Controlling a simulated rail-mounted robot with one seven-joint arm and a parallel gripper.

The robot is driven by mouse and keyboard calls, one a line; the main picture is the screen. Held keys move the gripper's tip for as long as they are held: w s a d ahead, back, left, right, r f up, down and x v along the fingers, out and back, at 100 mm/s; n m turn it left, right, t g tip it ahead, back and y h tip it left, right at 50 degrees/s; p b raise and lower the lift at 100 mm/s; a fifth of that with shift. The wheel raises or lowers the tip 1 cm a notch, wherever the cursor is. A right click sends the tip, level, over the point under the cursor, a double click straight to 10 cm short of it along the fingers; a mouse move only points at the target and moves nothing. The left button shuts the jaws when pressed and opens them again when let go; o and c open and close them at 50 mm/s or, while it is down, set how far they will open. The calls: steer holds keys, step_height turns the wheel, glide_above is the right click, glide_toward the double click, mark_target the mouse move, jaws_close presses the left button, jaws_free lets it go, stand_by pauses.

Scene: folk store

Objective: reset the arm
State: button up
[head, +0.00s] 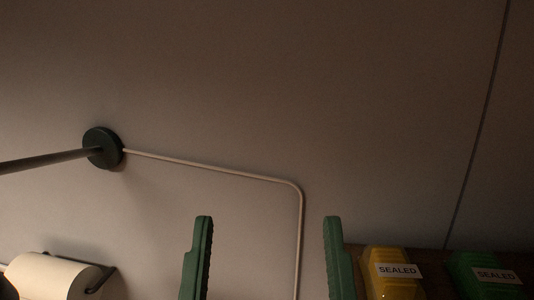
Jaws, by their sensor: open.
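My gripper (268,258) shows at the bottom middle of the head view. Its two green fingers point up and stand wide apart. Nothing is between the fingers except the wall and a thin pale cable behind them. The rest of my arm is below the frame and hidden.
A yellow container (392,288) and a green container (490,290), both labelled "SEALED", are at the lower right. A white paper roll (55,277) is at the lower left. A dark round wall mount (102,148) holds a rod. The pale cable (215,171) runs along the wall.

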step_height(320, 180, up, 15)
steer(key=p, duration=1)
steer(key=shift+w, duration=0.15)
steer(key=shift+a, duration=0.1)
